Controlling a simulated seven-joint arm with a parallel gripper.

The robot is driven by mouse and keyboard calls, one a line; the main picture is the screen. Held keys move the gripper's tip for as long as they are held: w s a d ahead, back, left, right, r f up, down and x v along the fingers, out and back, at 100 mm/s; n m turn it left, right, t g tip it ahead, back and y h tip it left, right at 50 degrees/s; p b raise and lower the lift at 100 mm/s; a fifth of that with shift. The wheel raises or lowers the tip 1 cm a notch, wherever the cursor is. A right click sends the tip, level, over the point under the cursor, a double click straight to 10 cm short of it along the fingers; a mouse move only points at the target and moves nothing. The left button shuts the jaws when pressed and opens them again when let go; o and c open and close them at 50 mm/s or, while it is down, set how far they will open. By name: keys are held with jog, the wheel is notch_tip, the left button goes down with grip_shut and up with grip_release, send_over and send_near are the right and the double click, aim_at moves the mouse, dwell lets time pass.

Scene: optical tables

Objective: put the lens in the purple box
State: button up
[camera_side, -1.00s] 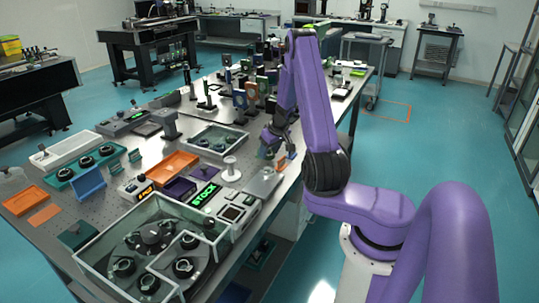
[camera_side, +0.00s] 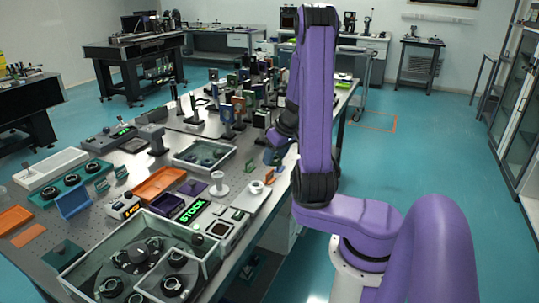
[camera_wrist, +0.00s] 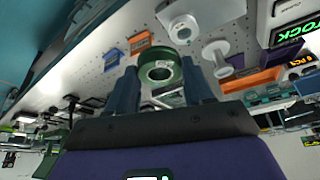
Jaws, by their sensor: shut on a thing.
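The lens, in a round dark-green ring mount (camera_wrist: 160,70), sits between the two fingers of my gripper (camera_wrist: 160,88) in the wrist view. The purple box (camera_side: 193,187) is a small open tray beside the orange tray, to the left of and nearer the camera than my gripper. I cannot make out its inside clearly.
An orange tray (camera_side: 159,184) and the lit STOCK display (camera_side: 194,211) flank the box. A clear-walled case (camera_side: 205,158) and several upright optics stand farther back.

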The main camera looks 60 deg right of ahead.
jog(key=shift+s+a+r, duration=0.2)
jog(key=shift+s+a, duration=0.15)
jog(key=shift+s, duration=0.1)
jog(key=w+a+r+n+y, duration=0.1)
jog(key=w+a+n+y, duration=0.1)
jog(key=w+a+n, duration=0.65)
jog(key=w+a+r+n+y, duration=0.1)
jog(key=w+a+n+y, duration=0.4)
jog(key=a, duration=0.7)
jog(key=h, duration=0.2)
send_near(164, 209)
jog(key=shift+w+a+r+m+g, duration=0.1)
jog(key=shift+w+a+m+g, duration=0.35)
jog(key=shift+w+a, duration=0.35)
jog(key=shift+w, duration=0.2)
notch_tip(164, 209, down, 3)
jog(key=shift+w+r, duration=0.1)
jog(key=shift+r, duration=0.1)
jog(key=shift+f, duration=0.55)
jog(key=shift+d+f, duration=0.1)
jog(key=shift+f, duration=0.45)
